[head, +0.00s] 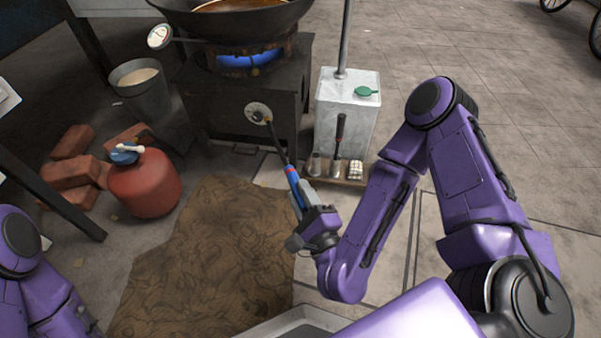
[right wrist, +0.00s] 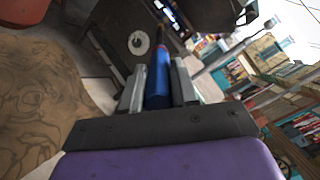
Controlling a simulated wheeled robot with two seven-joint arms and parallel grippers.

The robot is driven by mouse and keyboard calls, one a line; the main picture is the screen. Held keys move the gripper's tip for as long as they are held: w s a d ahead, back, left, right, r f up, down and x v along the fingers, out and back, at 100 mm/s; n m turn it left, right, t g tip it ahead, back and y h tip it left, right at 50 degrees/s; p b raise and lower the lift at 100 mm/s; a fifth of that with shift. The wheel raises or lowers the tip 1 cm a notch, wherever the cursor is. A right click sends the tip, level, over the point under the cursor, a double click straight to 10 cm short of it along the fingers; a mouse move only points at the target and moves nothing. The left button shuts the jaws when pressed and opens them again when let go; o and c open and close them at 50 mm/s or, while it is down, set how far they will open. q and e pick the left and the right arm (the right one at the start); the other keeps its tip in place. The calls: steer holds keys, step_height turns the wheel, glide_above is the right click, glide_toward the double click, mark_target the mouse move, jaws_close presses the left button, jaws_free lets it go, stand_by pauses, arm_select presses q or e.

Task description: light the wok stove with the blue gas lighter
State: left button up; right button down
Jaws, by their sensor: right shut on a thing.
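My right gripper (head: 303,200) is shut on the blue gas lighter (head: 293,180), which also shows between the fingers in the right wrist view (right wrist: 158,82). The lighter's dark nozzle points up and left. Its tip overlaps the round port (head: 258,113) on the front of the dark wok stove (head: 292,100) in the head view; whether it touches or enters cannot be told. Blue flame (head: 250,60) glows under the wok (head: 232,22). The port also shows in the right wrist view (right wrist: 139,43). Only my left arm shows at the lower left; its gripper is out of view.
A red gas cylinder (head: 145,185) stands left, near loose bricks (head: 68,172) and a grey bucket (head: 142,95). A white metal can (head: 346,112) stands right of the stove, behind a small board of items. A brown mat (head: 205,265) lies in front.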

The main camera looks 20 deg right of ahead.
steer(key=shift+s+d+r+h+p, duration=0.15)
steer(key=shift+s+r+p, duration=0.05)
steer(key=shift+s+p, duration=0.2)
steer(key=shift+s+d+r+h+p, duration=0.15)
steer(key=shift+s+p, duration=0.25)
arm_select(q)
steer(key=shift+w+a+r+n+t+y+p, duration=0.15)
steer(key=shift+w+r+p, duration=0.1)
steer(key=shift+r, duration=0.6)
steer(key=shift+w+r+n+t+y+p, duration=0.15)
steer(key=shift+r+p, duration=0.05)
steer(key=shift+r, duration=0.6)
arm_select(e)
steer(key=s+a, duration=0.1)
steer(key=s, duration=0.7)
steer(key=shift+a+f, duration=0.15)
steer(key=shift+a, duration=0.15)
